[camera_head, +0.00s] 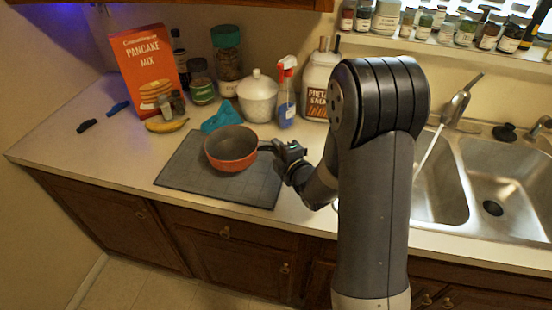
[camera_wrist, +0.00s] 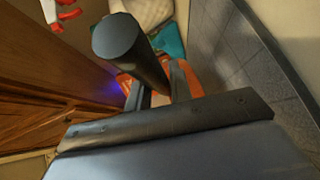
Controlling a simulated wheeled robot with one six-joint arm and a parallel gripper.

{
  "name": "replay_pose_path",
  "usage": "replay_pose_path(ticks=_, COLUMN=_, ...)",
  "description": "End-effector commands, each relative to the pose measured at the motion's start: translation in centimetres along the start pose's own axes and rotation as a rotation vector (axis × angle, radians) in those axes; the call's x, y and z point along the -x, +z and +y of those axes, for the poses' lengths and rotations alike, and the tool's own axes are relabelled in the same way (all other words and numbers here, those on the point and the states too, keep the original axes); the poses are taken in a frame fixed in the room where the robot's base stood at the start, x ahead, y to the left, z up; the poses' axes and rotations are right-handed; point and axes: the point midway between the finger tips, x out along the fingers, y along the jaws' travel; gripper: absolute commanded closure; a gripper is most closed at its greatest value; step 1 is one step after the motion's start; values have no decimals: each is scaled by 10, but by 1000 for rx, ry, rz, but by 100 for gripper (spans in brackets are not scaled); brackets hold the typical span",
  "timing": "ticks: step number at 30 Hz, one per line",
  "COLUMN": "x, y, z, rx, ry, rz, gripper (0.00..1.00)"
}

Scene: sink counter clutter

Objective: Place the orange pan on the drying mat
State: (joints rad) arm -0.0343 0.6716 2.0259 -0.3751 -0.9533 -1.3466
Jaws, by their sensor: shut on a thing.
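The orange pan (camera_head: 231,164), with a grey inside, is upright over the grey drying mat (camera_head: 188,172) on the counter. I cannot tell whether its base touches the mat. My gripper (camera_head: 277,149) is at the right of the pan, shut on its dark handle. In the wrist view the handle (camera_wrist: 122,42) stands between the fingers of my gripper (camera_wrist: 158,84). Part of the orange pan (camera_wrist: 207,80) shows behind them, and the mat (camera_wrist: 245,70) shows at the right.
A teal cloth (camera_head: 221,115), white lidded jar (camera_head: 257,96) and spray bottle (camera_head: 286,95) stand close behind the mat. A banana (camera_head: 167,126) and pancake mix box (camera_head: 150,72) are at the left. The sink (camera_head: 500,195) is at the right. The counter's front left is clear.

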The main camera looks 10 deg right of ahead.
Motion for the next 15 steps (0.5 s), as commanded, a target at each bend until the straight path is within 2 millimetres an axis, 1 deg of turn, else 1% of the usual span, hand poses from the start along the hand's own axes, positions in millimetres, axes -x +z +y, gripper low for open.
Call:
replay_pose_path(ticks=2, x=-1, y=0, z=-1, rx=-1, ry=4, rz=0, gripper=100)
replay_pose_path(ticks=5, x=-2, y=1, z=-9, rx=-1, ry=2, rz=-1, gripper=100)
replay_pose_path(ticks=9, x=-6, y=2, z=-25, rx=-2, ry=0, rz=-1, gripper=100)
replay_pose_path(ticks=15, x=-8, y=3, z=-39, rx=-1, ry=4, rz=0, gripper=100)
